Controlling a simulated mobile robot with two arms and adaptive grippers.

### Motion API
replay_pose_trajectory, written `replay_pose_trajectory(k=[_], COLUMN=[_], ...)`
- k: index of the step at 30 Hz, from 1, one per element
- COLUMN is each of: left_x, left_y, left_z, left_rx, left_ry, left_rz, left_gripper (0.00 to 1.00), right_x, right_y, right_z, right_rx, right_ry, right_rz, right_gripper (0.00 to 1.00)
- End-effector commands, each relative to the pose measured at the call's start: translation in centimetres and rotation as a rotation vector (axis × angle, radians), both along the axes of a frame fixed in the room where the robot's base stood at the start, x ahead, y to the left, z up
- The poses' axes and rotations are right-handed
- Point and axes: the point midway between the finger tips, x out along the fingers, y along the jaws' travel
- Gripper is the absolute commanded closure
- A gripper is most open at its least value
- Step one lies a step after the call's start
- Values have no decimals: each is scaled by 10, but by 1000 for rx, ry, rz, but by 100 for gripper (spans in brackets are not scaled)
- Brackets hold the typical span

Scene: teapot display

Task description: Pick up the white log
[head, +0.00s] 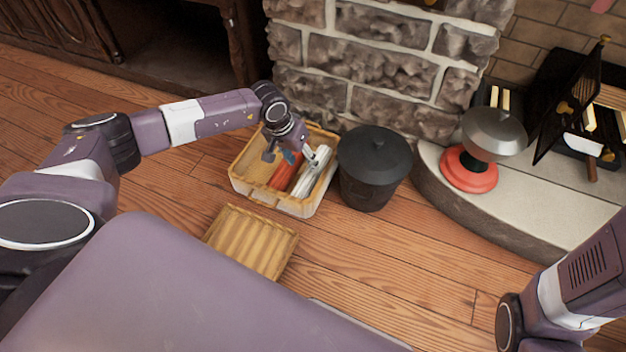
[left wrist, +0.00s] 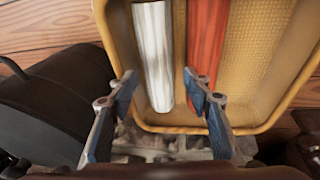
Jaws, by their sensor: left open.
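The white log (head: 313,172) lies in a yellow-tan crate (head: 239,185) beside a red log (head: 286,172). My left gripper (head: 289,157) is over the crate, open and empty. In the left wrist view its fingertips (left wrist: 160,80) are spread to either side of the near part of the white log (left wrist: 153,50), with the right fingertip by the edge of the red log (left wrist: 207,45). I cannot tell how far above the logs the fingers are. My right arm shows at the lower right of the head view, but its gripper is out of the picture.
A black lidded bucket (head: 375,165) stands close to the crate's right side. The crate's lid (head: 252,242), or a similar slatted yellow piece, lies on the floor in front. A stone fireplace (head: 375,62) rises behind. A raised hearth (head: 520,205) holds a red-based item (head: 469,170).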

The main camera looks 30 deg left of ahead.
Motion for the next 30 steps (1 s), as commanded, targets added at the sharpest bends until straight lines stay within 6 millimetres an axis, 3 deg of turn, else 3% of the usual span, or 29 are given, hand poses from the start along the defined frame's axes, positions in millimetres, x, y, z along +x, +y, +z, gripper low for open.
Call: replay_pose_trajectory(k=[4,11,21,30], left_x=[4,9,23,26], left_y=[-4,-6,-13,-13], left_z=[-18,-29,-66,-69], left_rx=[-2,-2,-3,-2], left_ry=[0,-1,0,0], left_rz=[0,0,0,1], left_gripper=[55,55,55,55], right_x=[-1,0,-1,-1], right_y=[0,0,0,0], right_z=[-14,-24,-65,-68], right_rx=[0,0,0,-1], right_ry=[-1,-1,-1,-1], right_rz=[0,0,0,0], right_gripper=[67,67,67,67])
